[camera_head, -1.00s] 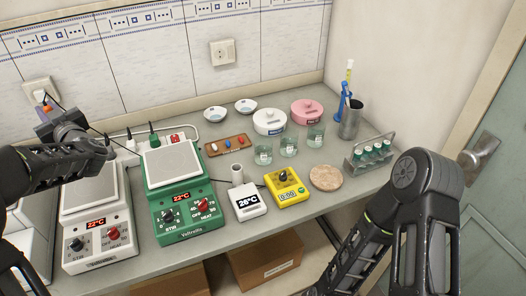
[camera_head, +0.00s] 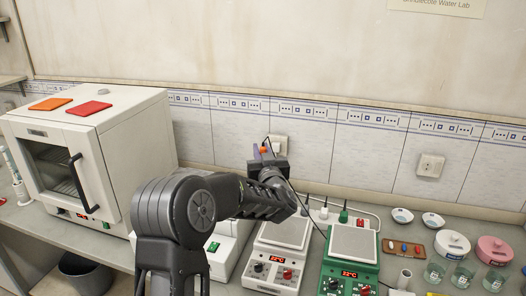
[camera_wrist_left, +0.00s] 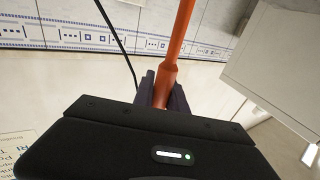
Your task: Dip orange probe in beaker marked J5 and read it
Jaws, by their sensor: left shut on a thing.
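My left gripper (camera_head: 266,158) is raised in front of the tiled wall, above the bench. It is shut on the orange probe (camera_wrist_left: 174,50), which shows best in the left wrist view as an orange rod between the fingers. In the head view only a small orange bit of the probe shows at the jaws. A dark cable hangs from near the gripper toward the stirrers. Several glass beakers (camera_head: 463,273) stand at the lower right of the head view. Their labels are too small to read, so I cannot tell which is J5. My right gripper is not in view.
A white oven (camera_head: 130,135) with orange and red pads on top stands at left. A white hotplate (camera_head: 288,233) and a green hotplate (camera_head: 352,243) stand at centre right. A brown tray (camera_head: 404,249) and lidded pots (camera_head: 452,244) lie further right.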

